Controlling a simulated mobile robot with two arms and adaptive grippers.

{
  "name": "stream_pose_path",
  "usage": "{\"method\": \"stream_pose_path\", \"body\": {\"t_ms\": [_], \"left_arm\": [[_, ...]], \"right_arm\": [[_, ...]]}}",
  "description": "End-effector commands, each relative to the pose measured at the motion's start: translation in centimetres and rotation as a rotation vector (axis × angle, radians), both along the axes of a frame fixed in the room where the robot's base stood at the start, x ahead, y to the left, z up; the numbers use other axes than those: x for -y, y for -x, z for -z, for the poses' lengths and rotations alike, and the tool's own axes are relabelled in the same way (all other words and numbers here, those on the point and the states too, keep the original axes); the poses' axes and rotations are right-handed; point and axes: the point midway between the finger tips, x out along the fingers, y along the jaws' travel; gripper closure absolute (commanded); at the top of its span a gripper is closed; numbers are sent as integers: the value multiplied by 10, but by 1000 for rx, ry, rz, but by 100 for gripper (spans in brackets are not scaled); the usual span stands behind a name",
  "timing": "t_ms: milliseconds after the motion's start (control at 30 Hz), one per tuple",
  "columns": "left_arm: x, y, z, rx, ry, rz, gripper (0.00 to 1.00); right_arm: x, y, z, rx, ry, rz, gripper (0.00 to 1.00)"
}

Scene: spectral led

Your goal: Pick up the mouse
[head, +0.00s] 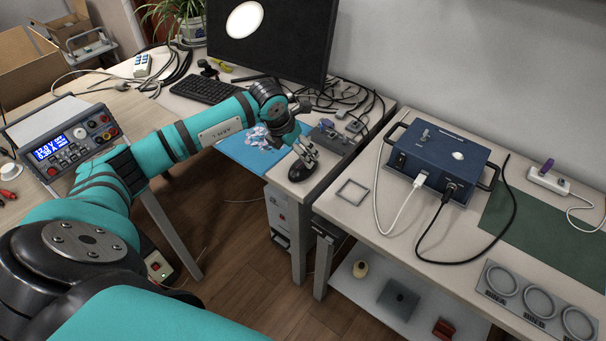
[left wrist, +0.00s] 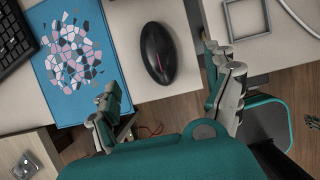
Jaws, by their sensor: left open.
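The mouse (head: 297,172) is small and black and lies near the front corner of the desk, to the right of a blue mouse pad. In the left wrist view the mouse (left wrist: 157,53) lies whole on the pale desk top, with a thin red line along its side. My left gripper (head: 307,152) is just above the mouse in the head view. In the left wrist view the fingers of my left gripper (left wrist: 168,88) are spread wide and empty, with the mouse ahead of the gap between them. My right gripper is in neither view.
The blue mouse pad (left wrist: 75,58) with a mosaic pattern lies beside the mouse. A keyboard (head: 205,90) and monitor (head: 268,38) stand behind it. Cables (head: 350,100) clutter the back. A second bench (head: 345,222) with a dark blue box (head: 440,155) stands at the right, past a gap.

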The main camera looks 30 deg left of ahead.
Motion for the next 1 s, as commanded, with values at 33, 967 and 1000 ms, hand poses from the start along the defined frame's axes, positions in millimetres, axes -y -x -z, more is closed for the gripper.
{"method": "stream_pose_path", "body": {"t_ms": [33,967,1000], "left_arm": [[1,-4,17,1,2,-1,14],[-1,-35,85,2,1,1,14],[-1,-35,85,2,1,1,14]], "right_arm": [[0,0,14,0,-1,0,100],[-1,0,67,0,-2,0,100],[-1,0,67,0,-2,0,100]]}}
